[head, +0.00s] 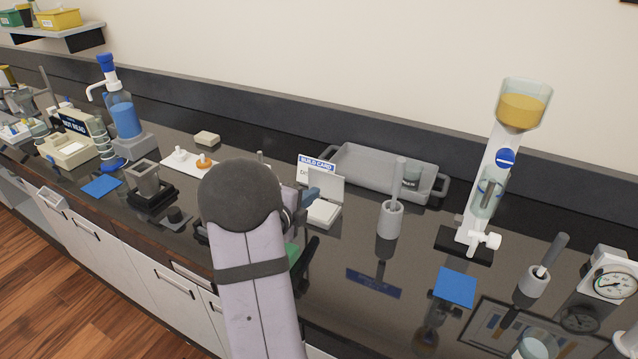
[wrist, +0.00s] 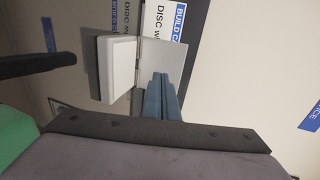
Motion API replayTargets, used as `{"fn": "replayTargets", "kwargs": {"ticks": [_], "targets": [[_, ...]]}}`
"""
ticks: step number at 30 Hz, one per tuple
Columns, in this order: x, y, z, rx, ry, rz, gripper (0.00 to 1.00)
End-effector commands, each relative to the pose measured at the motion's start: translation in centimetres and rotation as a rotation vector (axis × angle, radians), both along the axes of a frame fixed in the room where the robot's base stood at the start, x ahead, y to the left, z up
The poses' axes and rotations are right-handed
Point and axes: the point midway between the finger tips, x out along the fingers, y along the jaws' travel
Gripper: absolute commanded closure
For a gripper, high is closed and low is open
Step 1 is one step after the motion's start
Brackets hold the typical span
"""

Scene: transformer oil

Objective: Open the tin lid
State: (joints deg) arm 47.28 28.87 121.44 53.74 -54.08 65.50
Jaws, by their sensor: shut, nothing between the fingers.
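The tin is a small pale box on the dark bench, just right of my arm in the head view. Its base (head: 323,213) lies flat, and its lid (head: 328,184) stands raised at the back edge. In the wrist view the white base (wrist: 118,66) is left of the grey lid panel (wrist: 166,52), with the hinge line between them. My gripper (head: 312,193) has blue fingers, which also show in the wrist view (wrist: 163,80). They are shut and empty, with tips close to the lid's lower part. I cannot tell whether they touch it.
A build card (head: 316,163) stands behind the tin. A grey tray (head: 372,165) is at the back. A pestle cup (head: 390,219) and a tall white stand with an amber funnel (head: 522,104) are to the right.

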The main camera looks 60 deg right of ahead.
Motion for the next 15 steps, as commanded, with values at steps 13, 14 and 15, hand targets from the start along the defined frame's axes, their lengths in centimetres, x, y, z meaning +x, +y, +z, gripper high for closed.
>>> {"fn": "replayTargets", "kwargs": {"ticks": [13, 14, 15], "targets": [[0.0, -4.4, 0.0, 0.002, 0.000, 0.000, 1.00], [0.0, -4.4, -0.1, 0.002, 0.000, 0.000, 1.00], [0.0, -4.5, -0.1, 0.002, 0.001, 0.000, 1.00]]}}
